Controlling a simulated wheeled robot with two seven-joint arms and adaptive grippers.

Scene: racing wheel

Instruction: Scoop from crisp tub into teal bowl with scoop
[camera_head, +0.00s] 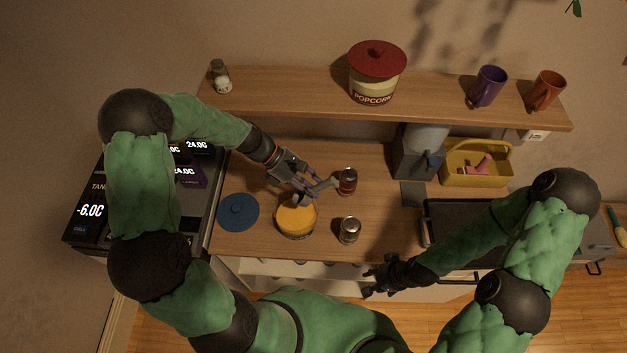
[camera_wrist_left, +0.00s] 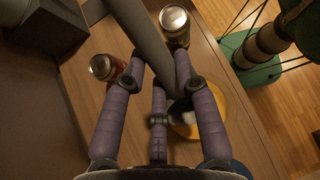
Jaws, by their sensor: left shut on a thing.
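My left gripper (camera_head: 305,188) is shut on the grey scoop (camera_head: 323,186), whose handle points right in the head view. In the left wrist view the scoop's thick grey handle (camera_wrist_left: 142,38) runs up from between my fingers. The scoop's bowl end is over the round crisp tub (camera_head: 296,222), which shows an orange-yellow top. The tub's yellow edge shows in the left wrist view (camera_wrist_left: 243,125), partly hidden by a finger. I cannot make out a teal bowl. My right gripper (camera_head: 371,281) appears open and empty, in front of the counter.
Two cans stand right of the tub, one behind (camera_head: 347,182) and one in front (camera_head: 349,230). A grey machine (camera_head: 412,152), yellow basket (camera_head: 470,178) and dark tray (camera_head: 455,215) are further right. A shelf (camera_head: 300,103) with a popcorn tub (camera_head: 375,82) is above.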

